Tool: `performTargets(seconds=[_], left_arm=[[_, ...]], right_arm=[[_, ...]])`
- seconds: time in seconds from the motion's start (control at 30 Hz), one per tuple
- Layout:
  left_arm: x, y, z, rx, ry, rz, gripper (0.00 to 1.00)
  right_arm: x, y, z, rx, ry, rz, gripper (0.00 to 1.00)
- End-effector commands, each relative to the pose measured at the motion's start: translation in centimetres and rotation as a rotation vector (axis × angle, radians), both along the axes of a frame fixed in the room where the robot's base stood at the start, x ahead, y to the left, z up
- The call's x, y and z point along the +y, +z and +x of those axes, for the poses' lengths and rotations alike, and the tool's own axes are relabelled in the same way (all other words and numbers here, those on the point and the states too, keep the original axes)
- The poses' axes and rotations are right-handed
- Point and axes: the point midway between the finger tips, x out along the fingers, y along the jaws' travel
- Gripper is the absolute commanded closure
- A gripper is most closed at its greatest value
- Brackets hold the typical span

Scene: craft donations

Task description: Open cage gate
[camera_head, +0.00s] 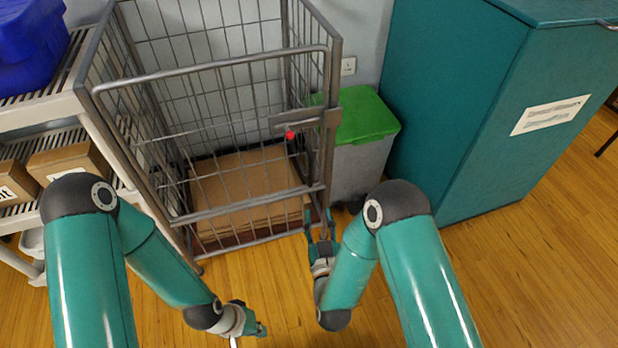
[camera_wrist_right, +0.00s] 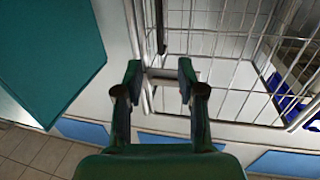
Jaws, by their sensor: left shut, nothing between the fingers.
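The grey wire cage (camera_head: 207,66) stands ahead, with its barred gate facing me. The gate looks closed. A grey latch plate (camera_head: 318,118) sits at its right edge, with a red knob (camera_head: 290,135) just below. My right gripper (camera_head: 320,218) is by the gate's lower right corner, fingers pointing up, below the latch. In the right wrist view its fingers (camera_wrist_right: 160,72) are apart, with a short grey bar (camera_wrist_right: 162,74) showing between or just beyond the tips; I cannot tell whether they touch it. My left gripper (camera_head: 262,329) is shut and empty, low over the floor.
Flattened cardboard (camera_head: 240,190) lies inside the cage. A grey bin with a green lid (camera_head: 365,115) stands close to the cage's right, beside a teal cabinet (camera_head: 480,100). A shelf with boxes (camera_head: 70,160) is at left. The wooden floor before the cage is clear.

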Motion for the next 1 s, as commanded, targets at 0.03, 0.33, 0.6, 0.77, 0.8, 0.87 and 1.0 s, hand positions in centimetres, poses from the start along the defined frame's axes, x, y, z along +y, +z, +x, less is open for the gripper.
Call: performTargets(seconds=[0.03,0.33,0.6,0.77,0.8,0.87,1.0], left_arm=[[0.0,-0.1,0.0,-0.001,0.000,0.000,1.00],[0.0,-0.7,0.0,-0.001,0.000,0.000,1.00],[0.0,-1.6,0.0,0.000,0.000,0.000,1.00],[0.0,-2.1,0.0,0.000,0.000,0.000,1.00],[0.0,-2.3,0.0,0.000,0.000,0.000,1.00],[0.0,-2.4,0.0,0.000,0.000,0.000,1.00],[0.0,-2.5,0.0,0.000,0.000,0.000,1.00]], right_arm=[[0.1,0.0,0.3,-0.008,-0.002,0.000,0.61],[0.4,0.1,4.8,-0.010,-0.005,0.002,0.61],[1.2,0.1,10.7,-0.010,-0.003,0.001,0.61],[1.5,0.1,13.7,-0.008,-0.003,0.002,0.61],[1.6,0.0,14.3,-0.007,-0.002,0.002,0.61],[1.7,0.0,15.0,-0.006,-0.002,0.002,0.61],[1.9,0.1,16.1,-0.005,-0.001,0.001,0.61]])
